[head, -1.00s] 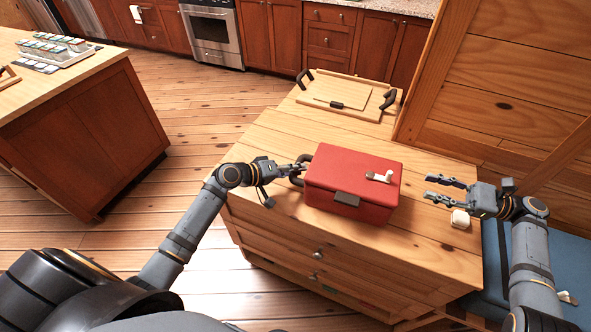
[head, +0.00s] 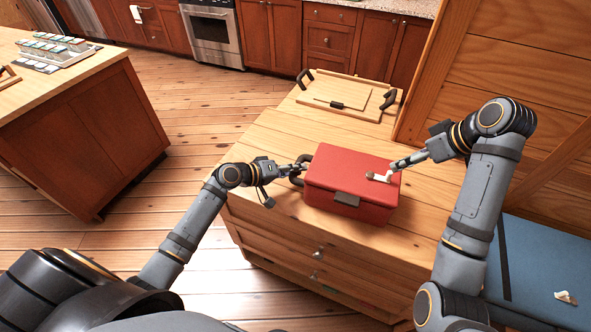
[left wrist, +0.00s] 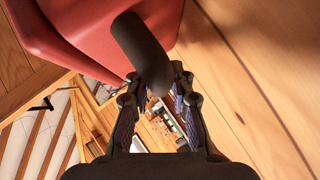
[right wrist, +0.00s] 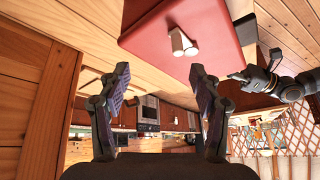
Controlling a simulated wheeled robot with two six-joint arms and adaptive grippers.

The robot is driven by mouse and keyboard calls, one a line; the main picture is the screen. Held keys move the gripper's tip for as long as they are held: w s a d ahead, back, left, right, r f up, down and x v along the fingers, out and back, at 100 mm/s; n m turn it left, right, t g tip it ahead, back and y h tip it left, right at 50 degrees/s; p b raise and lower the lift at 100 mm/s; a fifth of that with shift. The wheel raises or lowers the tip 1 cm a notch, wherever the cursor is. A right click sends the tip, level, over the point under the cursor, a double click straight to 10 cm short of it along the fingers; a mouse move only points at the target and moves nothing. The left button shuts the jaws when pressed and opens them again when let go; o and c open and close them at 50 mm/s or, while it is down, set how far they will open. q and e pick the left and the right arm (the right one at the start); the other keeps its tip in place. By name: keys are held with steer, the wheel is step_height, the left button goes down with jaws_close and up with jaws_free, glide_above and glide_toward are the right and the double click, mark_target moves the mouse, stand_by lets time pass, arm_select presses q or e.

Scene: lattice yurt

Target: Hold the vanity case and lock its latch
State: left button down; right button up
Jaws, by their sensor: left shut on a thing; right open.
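The red vanity case (head: 345,172) stands on the wooden dresser, lid closed. A white latch (head: 379,176) sits on its lid towards the right; it also shows in the right wrist view (right wrist: 182,42). My right gripper (head: 394,166) is at the latch side of the case. In the right wrist view its fingers (right wrist: 160,82) are spread and empty, with the latch just beyond the tips.
A wooden panel wall (head: 510,80) rises on the right. A blue surface (head: 540,260) lies at the lower right.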

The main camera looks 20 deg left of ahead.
mark_target(392, 174)
arm_select(q)
steer(key=shift+f, duration=0.15)
arm_select(e)
steer(key=a+r, duration=0.1)
steer(key=s+a+r+n, duration=0.1)
steer(key=shift+a+r+n+y, duration=0.1)
steer(key=shift+a+n+y, duration=0.2)
steer(key=shift+a+y, duration=0.1)
steer(key=shift+f, duration=3.55)
jaws_close()
steer(key=shift+s, duration=0.1)
steer(key=shift+s, duration=0.75)
steer(key=shift+a, duration=0.1)
